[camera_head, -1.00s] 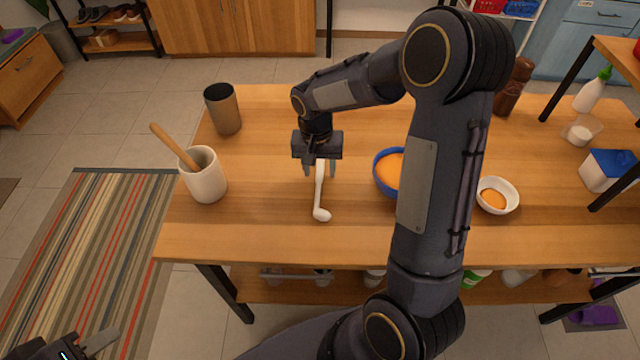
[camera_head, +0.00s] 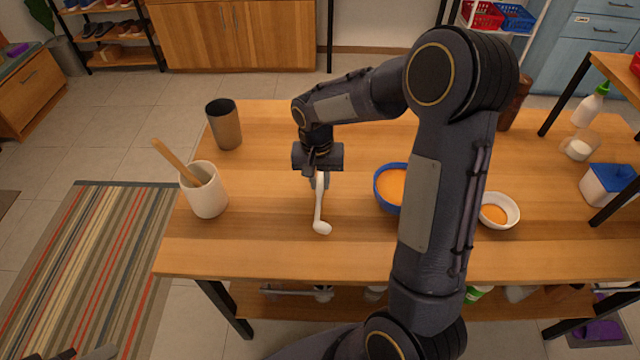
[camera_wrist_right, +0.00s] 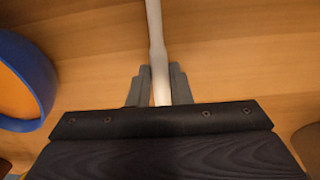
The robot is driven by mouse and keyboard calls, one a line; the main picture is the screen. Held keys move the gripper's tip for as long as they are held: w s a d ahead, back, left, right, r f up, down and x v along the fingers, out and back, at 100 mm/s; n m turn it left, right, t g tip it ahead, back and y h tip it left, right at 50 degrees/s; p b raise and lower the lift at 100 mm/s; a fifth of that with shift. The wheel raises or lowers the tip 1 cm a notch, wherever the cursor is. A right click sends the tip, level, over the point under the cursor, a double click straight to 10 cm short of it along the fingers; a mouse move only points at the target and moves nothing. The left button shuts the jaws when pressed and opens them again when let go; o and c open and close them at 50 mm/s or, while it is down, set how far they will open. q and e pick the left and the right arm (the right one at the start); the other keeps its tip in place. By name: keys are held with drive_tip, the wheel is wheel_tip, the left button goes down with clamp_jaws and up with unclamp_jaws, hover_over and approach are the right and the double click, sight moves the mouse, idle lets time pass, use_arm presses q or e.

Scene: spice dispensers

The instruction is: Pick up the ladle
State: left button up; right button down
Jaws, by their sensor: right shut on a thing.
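The white ladle (camera_head: 320,212) lies on the wooden table with its bowl end toward the front edge. My right gripper (camera_head: 318,182) points down over the far end of its handle and is shut on it. In the right wrist view the ladle's handle (camera_wrist_right: 156,50) runs between the two fingers of the right gripper (camera_wrist_right: 158,82), which close on it from both sides. The ladle's bowl is outside the wrist view. Of my left gripper (camera_head: 85,354), only a small part shows at the bottom left edge, so its jaws cannot be judged.
A blue bowl with orange contents (camera_head: 390,187) stands right of the ladle, partly behind my right arm. A small white bowl (camera_head: 511,206) is further right. A white crock (camera_head: 207,196) with a wooden tool and a dark cup (camera_head: 226,128) stand left. Bare table lies between crock and ladle.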

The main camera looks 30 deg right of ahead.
sight(319, 203)
drive_tip(key=s+a+r, duration=0.7)
drive_tip(key=s+r, duration=0.5)
drive_tip(key=shift+a, duration=0.25)
drive_tip(key=c, duration=1.8)
unclamp_jaws()
clamp_jaws()
